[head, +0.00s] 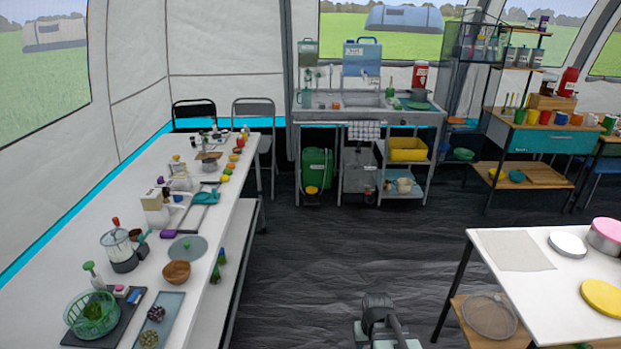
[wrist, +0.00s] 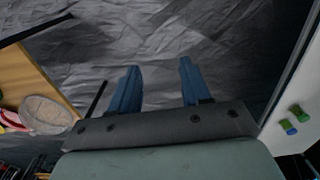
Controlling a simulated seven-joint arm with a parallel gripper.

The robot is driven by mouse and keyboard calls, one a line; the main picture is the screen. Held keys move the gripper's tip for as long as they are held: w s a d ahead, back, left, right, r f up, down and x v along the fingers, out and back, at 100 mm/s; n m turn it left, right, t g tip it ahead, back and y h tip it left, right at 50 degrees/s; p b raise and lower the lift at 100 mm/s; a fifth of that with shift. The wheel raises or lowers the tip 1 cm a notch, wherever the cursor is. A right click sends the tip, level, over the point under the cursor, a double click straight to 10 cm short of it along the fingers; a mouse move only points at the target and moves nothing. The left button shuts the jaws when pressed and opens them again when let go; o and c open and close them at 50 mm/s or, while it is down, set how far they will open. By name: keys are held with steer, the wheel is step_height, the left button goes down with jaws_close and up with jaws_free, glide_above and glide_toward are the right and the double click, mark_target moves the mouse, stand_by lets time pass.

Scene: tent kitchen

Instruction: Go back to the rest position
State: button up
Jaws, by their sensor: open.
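My gripper (wrist: 157,85) shows in the wrist view with its two blue fingers apart and nothing between them. Behind the fingertips is only the dark, wrinkled floor (wrist: 210,35). In the head view, part of my arm shows at the bottom centre, over the floor between the two tables; the fingers cannot be made out there.
A long white table (head: 221,219) crowded with kitchen things stands at left. Another white table (head: 540,298) with a lower wooden shelf is at right. A sink unit (head: 437,116) and a wooden rack (head: 490,127) stand at the back. The floor between (head: 320,240) is clear.

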steer(key=s+f+g, duration=0.3)
steer(key=s+f, duration=0.7)
steer(key=s, duration=0.5)
steer(key=s+f+g, duration=0.3)
steer(key=s+f, duration=0.7)
steer(key=s, duration=0.5)
steer(key=shift+f+g, duration=0.3)
steer(key=shift+g, duration=0.1)
